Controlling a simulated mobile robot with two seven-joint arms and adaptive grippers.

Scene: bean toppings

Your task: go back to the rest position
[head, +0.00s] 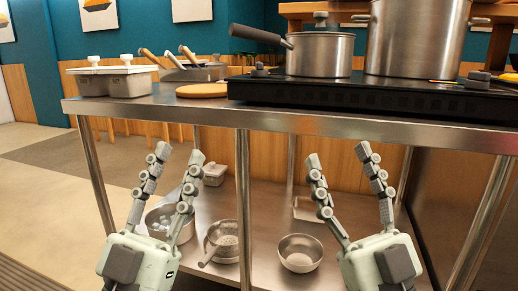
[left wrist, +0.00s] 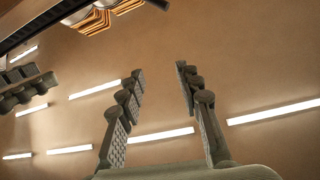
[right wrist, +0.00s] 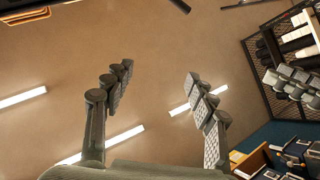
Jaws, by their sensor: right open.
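My left gripper (head: 178,160) is raised in front of the steel table (head: 240,118), fingers pointing up and spread apart, with nothing between them. It also shows open and empty in the left wrist view (left wrist: 160,75), against the ceiling. My right gripper (head: 338,155) stands in the same upright pose further right, open and empty. It shows open in the right wrist view (right wrist: 158,75), also against the ceiling. Both grippers appear in front of the table's front edge and lower shelf.
On the table are a black stove (head: 380,97) with a saucepan (head: 320,54) and a large pot (head: 415,38), lidded containers (head: 112,80) and a wooden board (head: 202,90). Bowls (head: 299,253) and a strainer (head: 224,240) sit on the lower shelf. Open floor (head: 35,190) lies left.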

